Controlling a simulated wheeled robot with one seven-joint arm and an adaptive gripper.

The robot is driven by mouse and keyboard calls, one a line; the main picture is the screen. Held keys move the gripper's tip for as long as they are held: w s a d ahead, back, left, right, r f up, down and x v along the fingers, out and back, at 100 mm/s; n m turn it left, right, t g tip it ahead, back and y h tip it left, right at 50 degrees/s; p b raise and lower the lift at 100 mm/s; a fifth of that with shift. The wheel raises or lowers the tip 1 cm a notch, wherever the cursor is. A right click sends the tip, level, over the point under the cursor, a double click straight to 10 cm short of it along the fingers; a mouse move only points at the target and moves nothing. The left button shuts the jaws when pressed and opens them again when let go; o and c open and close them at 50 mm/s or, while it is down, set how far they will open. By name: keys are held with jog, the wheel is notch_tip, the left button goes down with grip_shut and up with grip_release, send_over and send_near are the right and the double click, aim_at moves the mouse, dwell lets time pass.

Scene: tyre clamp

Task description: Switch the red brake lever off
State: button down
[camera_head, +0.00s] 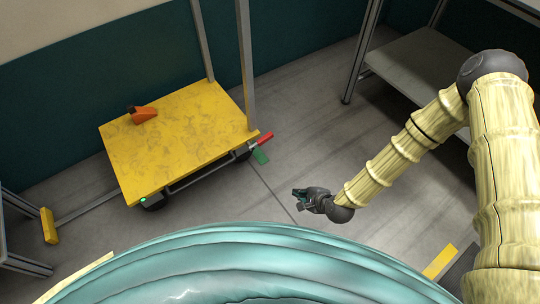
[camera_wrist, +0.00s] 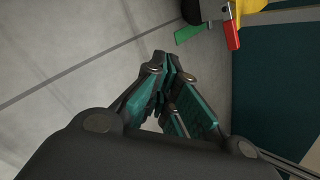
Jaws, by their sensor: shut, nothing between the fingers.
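The red brake lever (camera_head: 265,138) sticks out at the right front corner of the yellow cart (camera_head: 180,140), beside a wheel. A green lever (camera_head: 261,156) sits just below it. In the wrist view the red lever (camera_wrist: 231,33) is at the upper right, with the green lever (camera_wrist: 189,32) to its left. My gripper (camera_head: 299,193) is in the air to the right of and below the levers in the head view, apart from both. In the wrist view its fingertips (camera_wrist: 167,68) are together with nothing between them.
An orange object (camera_head: 142,114) lies on the cart's top. A grey post (camera_head: 246,65) rises by the cart's right side. A shelf unit (camera_head: 415,60) stands at the upper right. A yellow block (camera_head: 49,226) is at the left. Grey floor between my gripper and the levers is clear.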

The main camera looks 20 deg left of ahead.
aim_at(260, 139)
jog(key=w+a+f+m+t+y+b, duration=0.2)
jog(key=w+a+f+m+b, duration=0.2)
jog(key=w+b, duration=0.3)
jog(key=w+a+f+m+t+y+b, duration=0.1)
jog(key=w+a+f+m+t+b, duration=0.1)
jog(key=w+a+f+m+b, duration=0.3)
jog(key=w+a+b, duration=0.2)
jog(key=w+b, duration=0.1)
jog(key=w, duration=0.1)
jog(key=shift+w+a+m+y, duration=0.15)
jog(key=shift+m+y, duration=0.25)
jog(key=w+a+b, duration=0.5)
jog(key=a+b, duration=0.2)
jog(key=shift+w+a+r, duration=0.3)
jog(key=shift+w, duration=0.05)
jog(key=shift+d+r, duration=0.1)
jog(key=shift+r, duration=0.05)
